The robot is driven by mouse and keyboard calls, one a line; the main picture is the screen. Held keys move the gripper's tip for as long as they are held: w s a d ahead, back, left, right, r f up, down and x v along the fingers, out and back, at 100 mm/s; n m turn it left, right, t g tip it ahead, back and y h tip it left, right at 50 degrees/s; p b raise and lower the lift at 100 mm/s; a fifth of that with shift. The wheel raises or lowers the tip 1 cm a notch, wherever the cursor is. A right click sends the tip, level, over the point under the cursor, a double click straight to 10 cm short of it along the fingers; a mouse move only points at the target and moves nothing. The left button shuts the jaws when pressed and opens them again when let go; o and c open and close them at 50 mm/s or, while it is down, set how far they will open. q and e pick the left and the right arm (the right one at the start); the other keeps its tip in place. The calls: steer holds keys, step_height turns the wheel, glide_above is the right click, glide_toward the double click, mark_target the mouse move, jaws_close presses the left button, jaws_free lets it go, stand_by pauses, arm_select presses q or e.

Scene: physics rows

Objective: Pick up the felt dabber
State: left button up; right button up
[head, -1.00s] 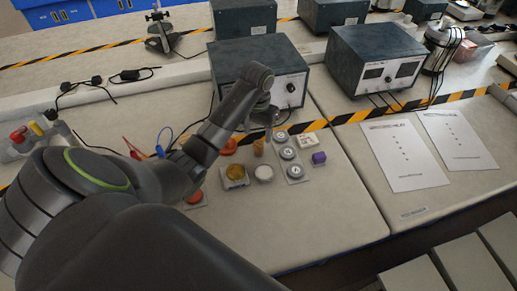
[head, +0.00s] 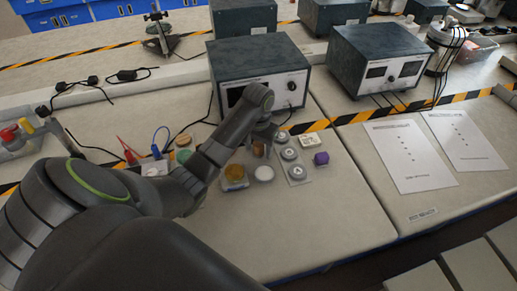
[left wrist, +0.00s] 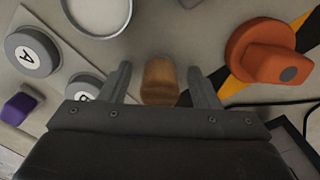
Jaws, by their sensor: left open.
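A small brown cylinder (head: 258,150), which looks like the felt dabber, stands on the bench in front of the grey power unit. In the left wrist view the brown cylinder (left wrist: 159,84) is between the two fingers, with a gap on each side. My left gripper (left wrist: 160,72) is open around it and not gripping it. In the head view my left gripper (head: 263,134) is low over the bench and partly hidden by its own wrist. My right gripper is not in view.
An orange knob-like piece (left wrist: 268,52) lies to the right of the fingers in the left wrist view.

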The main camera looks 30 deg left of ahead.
mark_target(258, 143)
arm_select(q)
steer(key=c, duration=0.9)
steer(key=shift+c, duration=1.3)
steer(key=shift+r, duration=0.1)
steer(key=shift+r, duration=0.55)
step_height(258, 143, up, 8)
steer(key=p, duration=0.6)
steer(key=shift+r+p, duration=0.45)
steer(key=shift+p, duration=0.25)
steer(key=shift+f, duration=0.1)
